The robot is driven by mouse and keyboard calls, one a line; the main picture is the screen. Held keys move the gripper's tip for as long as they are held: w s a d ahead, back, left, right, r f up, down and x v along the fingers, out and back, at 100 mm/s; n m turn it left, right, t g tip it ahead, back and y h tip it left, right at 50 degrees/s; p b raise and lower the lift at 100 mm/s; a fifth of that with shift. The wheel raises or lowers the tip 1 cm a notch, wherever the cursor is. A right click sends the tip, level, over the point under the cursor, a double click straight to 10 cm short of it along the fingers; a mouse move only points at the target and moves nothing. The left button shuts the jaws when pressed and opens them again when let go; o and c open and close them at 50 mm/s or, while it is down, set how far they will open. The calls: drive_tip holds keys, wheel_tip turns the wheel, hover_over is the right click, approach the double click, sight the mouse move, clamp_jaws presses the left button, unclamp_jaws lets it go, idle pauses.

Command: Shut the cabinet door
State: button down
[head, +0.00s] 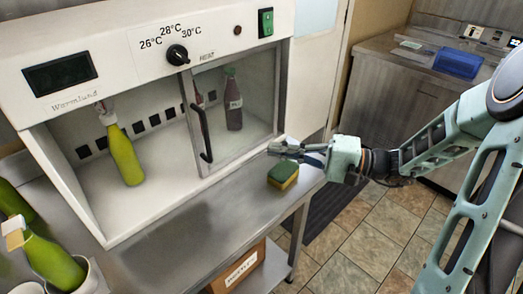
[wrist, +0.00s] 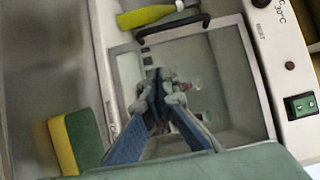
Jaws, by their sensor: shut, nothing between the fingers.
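The white cabinet (head: 120,60) stands on a steel bench. Its framed glass door (head: 215,120) covers the right part of the front, and the left part is uncovered. A dark bar handle (head: 200,130) runs upright along the door's left edge. It also shows at the top of the wrist view (wrist: 192,24). My gripper (head: 272,149) is shut and empty, in front of the door's lower right corner and right of the handle. In the wrist view the closed fingertips (wrist: 158,80) lie over the glass pane; I cannot tell whether they touch it.
A yellow-green sponge (head: 283,176) lies on the bench (head: 190,230) just below my gripper. A green bottle (head: 123,155) is in the uncovered left part, a dark bottle (head: 232,100) behind the glass. Another green bottle (head: 48,255) stands front left. A blue box (head: 458,62) sits on the far counter.

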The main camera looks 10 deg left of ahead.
drive_tip(key=s+a, duration=0.1)
drive_tip(key=a, duration=1.1)
drive_tip(key=shift+s+p, duration=0.3)
drive_tip(key=shift+p, duration=0.1)
drive_tip(key=shift+s+f, duration=0.1)
